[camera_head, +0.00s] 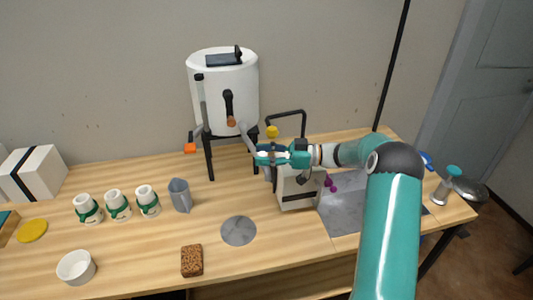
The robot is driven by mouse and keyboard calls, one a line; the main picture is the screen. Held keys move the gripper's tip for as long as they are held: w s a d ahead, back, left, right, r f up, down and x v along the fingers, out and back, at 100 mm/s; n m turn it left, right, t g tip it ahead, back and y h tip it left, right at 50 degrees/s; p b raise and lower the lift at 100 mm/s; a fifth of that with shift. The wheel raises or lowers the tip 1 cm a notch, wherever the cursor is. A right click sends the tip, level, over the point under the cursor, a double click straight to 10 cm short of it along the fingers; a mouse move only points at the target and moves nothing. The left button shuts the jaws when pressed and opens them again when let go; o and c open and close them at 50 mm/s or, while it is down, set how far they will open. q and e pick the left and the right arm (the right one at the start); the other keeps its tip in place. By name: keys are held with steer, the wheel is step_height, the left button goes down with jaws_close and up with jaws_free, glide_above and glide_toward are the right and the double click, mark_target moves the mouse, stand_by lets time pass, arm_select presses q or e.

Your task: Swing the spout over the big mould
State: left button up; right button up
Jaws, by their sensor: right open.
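A white tank (222,80) stands on a black stand at the back middle of the table. A grey spout (246,137) slopes from its front down to the right. My right gripper (260,155) is open, its fingertips at the spout's lower end; I cannot tell whether they touch it. A white block (298,190) stands just below and right of the gripper, partly hidden by it. Another large white block with a black strap (38,172) lies at the far left. I cannot tell for sure which one is the big mould. My left gripper is out of view.
Several small white moulds with green bands (118,205), a grey jug (180,195), a white bowl (76,267) and a brown sponge (191,260) stand left of a grey disc (238,231). A black bent pipe (288,112) rises behind my gripper.

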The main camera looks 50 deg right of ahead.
steer(key=v, duration=1.2)
steer(key=shift+f, duration=0.1)
